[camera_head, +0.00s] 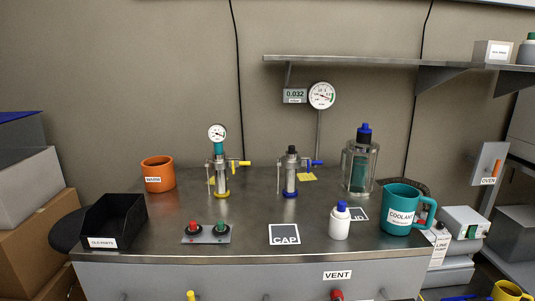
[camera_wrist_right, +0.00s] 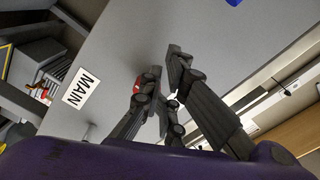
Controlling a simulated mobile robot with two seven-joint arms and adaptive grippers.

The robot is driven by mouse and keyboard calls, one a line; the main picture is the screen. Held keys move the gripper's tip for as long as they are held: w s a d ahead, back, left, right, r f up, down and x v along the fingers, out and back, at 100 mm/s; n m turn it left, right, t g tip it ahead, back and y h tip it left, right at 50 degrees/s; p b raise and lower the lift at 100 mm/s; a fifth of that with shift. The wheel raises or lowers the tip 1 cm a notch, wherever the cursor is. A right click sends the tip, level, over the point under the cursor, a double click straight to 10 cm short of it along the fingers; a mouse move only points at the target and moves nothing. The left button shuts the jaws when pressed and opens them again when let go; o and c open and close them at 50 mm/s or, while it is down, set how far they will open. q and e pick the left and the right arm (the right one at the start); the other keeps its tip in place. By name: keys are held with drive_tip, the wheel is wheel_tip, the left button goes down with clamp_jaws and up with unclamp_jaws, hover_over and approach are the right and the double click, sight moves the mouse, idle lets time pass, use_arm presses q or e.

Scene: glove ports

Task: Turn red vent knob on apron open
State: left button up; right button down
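The red vent knob (camera_head: 337,294) shows at the bottom edge of the head view, on the grey apron (camera_head: 270,277) below the VENT label (camera_head: 337,274). Its lower part is cut off, so I cannot tell its turn position. My right gripper (camera_wrist_right: 168,66) shows in the right wrist view with its dark fingers apart and nothing clearly between them. A red part (camera_wrist_right: 137,85) shows beside its left finger, partly hidden by it; I cannot tell whether they touch or whether it is the vent knob. My left gripper is in neither view.
A MAIN label (camera_wrist_right: 81,89) is on the grey surface in the wrist view. A yellow knob (camera_head: 190,295) is farther left on the apron. On the tabletop above stand a white bottle (camera_head: 340,224), a teal mug (camera_head: 402,209) and a black bin (camera_head: 112,219).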

drive_tip(key=shift+d+f+h, duration=0.1)
drive_tip(key=shift+d+h, duration=0.2)
drive_tip(key=shift+d, duration=0.35)
drive_tip(key=shift+d+f+b, duration=0.15)
drive_tip(key=shift+f+b, duration=0.2)
drive_tip(key=shift+f, duration=0.05)
drive_tip(key=shift+d+f, duration=0.25)
drive_tip(key=shift+d, duration=0.2)
drive_tip(key=shift+a+b, duration=0.3)
drive_tip(key=shift+a+f, duration=0.25)
drive_tip(key=shift+f, duration=0.25)
drive_tip(key=s+p, duration=0.1)
drive_tip(key=s, duration=0.5)
drive_tip(key=shift+d, duration=0.2)
